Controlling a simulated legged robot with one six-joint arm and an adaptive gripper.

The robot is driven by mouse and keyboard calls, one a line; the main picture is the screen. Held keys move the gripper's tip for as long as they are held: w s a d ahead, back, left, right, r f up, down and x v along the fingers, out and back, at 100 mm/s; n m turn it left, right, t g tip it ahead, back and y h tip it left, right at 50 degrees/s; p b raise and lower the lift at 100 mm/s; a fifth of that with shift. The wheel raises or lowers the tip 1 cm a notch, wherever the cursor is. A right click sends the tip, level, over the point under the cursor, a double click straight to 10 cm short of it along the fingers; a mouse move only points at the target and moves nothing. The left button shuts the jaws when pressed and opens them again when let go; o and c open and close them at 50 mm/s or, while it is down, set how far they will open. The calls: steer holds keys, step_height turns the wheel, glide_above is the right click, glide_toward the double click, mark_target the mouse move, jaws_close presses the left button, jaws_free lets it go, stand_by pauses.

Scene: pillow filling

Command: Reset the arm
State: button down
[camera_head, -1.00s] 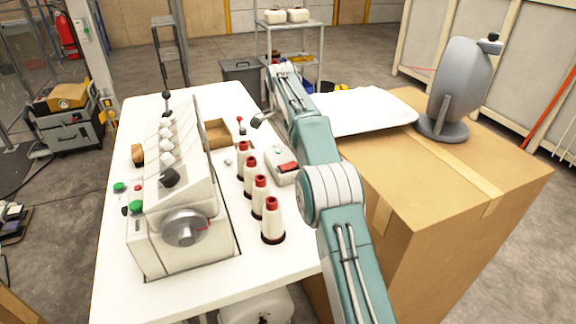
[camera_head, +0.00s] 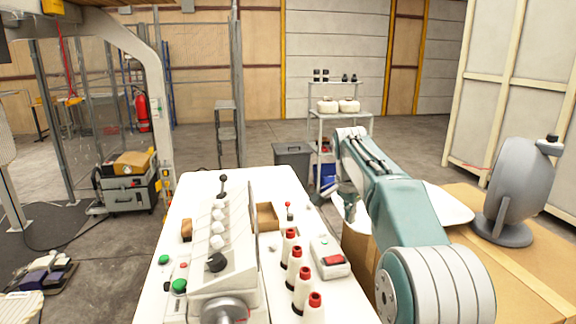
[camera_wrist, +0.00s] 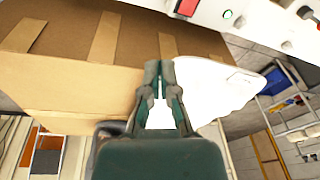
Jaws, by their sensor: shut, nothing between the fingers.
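My gripper (camera_wrist: 160,68) is shut and empty in the wrist view, with its fingertips together. In the head view my gripper (camera_head: 345,196) is small and partly hidden by my arm. It hangs just off the right edge of the white table (camera_head: 190,195). The white pillow-like sheet (camera_head: 445,203) lies on the cardboard box (camera_head: 525,275) right of my arm. It also shows beyond the fingers in the wrist view (camera_wrist: 215,85), and I cannot tell the gap between them.
On the table stand a white machine (camera_head: 228,255), several red-topped spools (camera_head: 303,285) and a small control box (camera_head: 329,258). A grey round device (camera_head: 520,185) stands on the box. A bin (camera_head: 292,160) and shelf rack (camera_head: 338,115) stand behind.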

steer(key=s+r+n+t, duration=0.1)
steer(key=s+r+n, duration=0.15)
steer(key=s, duration=0.75)
steer(key=s+r+n+t, duration=0.15)
steer(key=s+n, duration=0.25)
steer(key=s, duration=0.6)
steer(key=s+f+n, duration=0.2)
steer(key=s+f, duration=0.2)
steer(key=s, duration=0.4)
steer(key=s+f+n+t+y, duration=0.1)
steer(key=s+f+n, duration=0.2)
steer(key=s, duration=0.6)
step_height(320, 180, down, 2)
steer(key=shift+s+f, duration=0.25)
steer(key=shift+s, duration=0.05)
steer(key=shift+t, duration=0.25)
steer(key=w+a+r+n+t+y, duration=0.1)
steer(key=w+r+n+t, duration=0.1)
steer(key=w, duration=1.5)
steer(key=w+f, duration=0.3)
steer(key=w, duration=0.6)
steer(key=w+d+f+t, duration=0.1)
steer(key=w+f, duration=0.2)
steer(key=w, duration=0.7)
steer(key=shift+w+d+n, duration=0.15)
steer(key=shift+d+n, duration=0.1)
steer(key=shift+n, duration=0.2)
